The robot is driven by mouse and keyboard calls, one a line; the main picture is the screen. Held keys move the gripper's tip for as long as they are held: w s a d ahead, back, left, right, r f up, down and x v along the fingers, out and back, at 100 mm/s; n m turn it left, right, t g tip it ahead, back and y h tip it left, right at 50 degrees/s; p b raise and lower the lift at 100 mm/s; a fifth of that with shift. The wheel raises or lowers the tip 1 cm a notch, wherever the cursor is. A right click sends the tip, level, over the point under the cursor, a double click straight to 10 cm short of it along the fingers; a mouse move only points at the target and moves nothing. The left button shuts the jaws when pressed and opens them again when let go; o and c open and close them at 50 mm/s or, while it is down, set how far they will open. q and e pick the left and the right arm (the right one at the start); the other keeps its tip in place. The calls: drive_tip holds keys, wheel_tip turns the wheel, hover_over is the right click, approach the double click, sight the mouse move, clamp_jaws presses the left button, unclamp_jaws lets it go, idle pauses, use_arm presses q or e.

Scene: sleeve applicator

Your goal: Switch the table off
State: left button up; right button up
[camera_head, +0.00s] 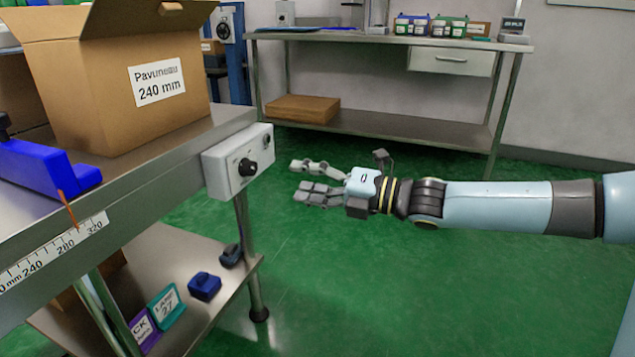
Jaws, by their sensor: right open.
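The metal table (160,160) stands at the left. A grey control box (222,176) is fixed at its right end, with a black rotary knob (247,168) on the front and a smaller dark control (265,141) at its upper right. The marks around the knob are too small to read. My right gripper (296,181) comes in from the right, open and empty, with its fingers pointing left toward the box. It is a short way right of the knob and apart from it. My left gripper is not in view.
An open cardboard box (125,110) marked 240 mm stands on the table beside a blue stop block (45,172) and a ruler strip (60,250). The lower shelf (215,310) holds small items. A back bench (380,38) stands behind. Green floor lies free between.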

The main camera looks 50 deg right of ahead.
drive_tip(key=shift+v, duration=1.1)
